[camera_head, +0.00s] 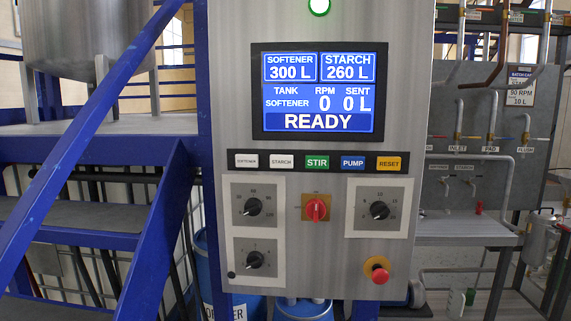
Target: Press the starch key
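The starch key (282,161) is a small white key with dark lettering, second from the left in the black key strip on the grey control panel (235,120). The softener key (246,161) is to its left and the green STIR key (317,162) to its right. The display (319,92) above reads softener 300 L, starch 260 L, tank softener, RPM 0, sent 0 L, READY. Neither of my grippers is in view, and nothing covers the keys.
Blue PUMP (353,163) and yellow RESET (389,163) keys continue the strip. Below are black dials, a red switch (316,209) and a protruding red button (377,270). Blue stair rails (95,115) stand left; a pipe bench (465,232) is at right.

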